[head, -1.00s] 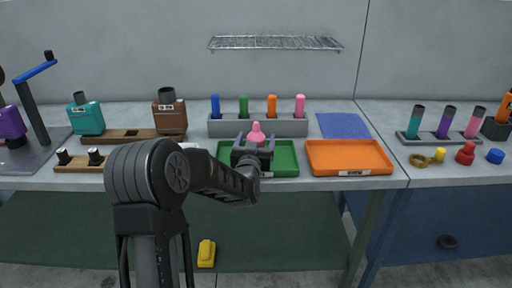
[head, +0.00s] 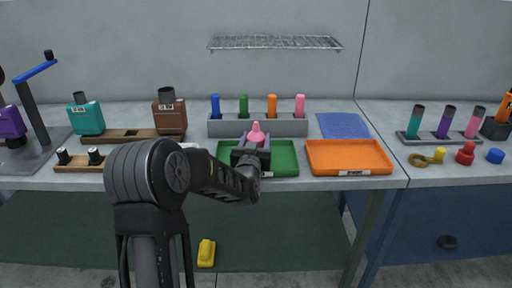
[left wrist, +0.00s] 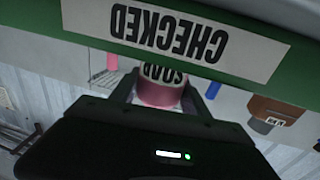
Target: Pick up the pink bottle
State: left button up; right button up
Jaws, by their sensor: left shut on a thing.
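The pink bottle (head: 257,133) stands over the green tray (head: 286,158) in the head view, its tapered top showing above my left gripper (head: 253,151). The gripper's two fingers are shut on the bottle, one on each side. In the left wrist view the pink bottle (left wrist: 160,92) sits between the fingers, with a white label reading SOAP. The green tray's rim with a CHECKED label (left wrist: 170,32) fills the top of that view. The bottle's lower part is hidden by my gripper in the head view. My right gripper is not in view.
An orange tray (head: 349,157) lies to the right of the green tray. A grey rack (head: 258,126) with several coloured cylinders stands behind. A blue mat (head: 343,126) lies at back right.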

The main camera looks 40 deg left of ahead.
aim_at(256, 122)
pick_arm(q)
jog(key=shift+c, duration=0.2)
notch_tip(256, 122, up, 10)
jog(key=shift+r, duration=0.1)
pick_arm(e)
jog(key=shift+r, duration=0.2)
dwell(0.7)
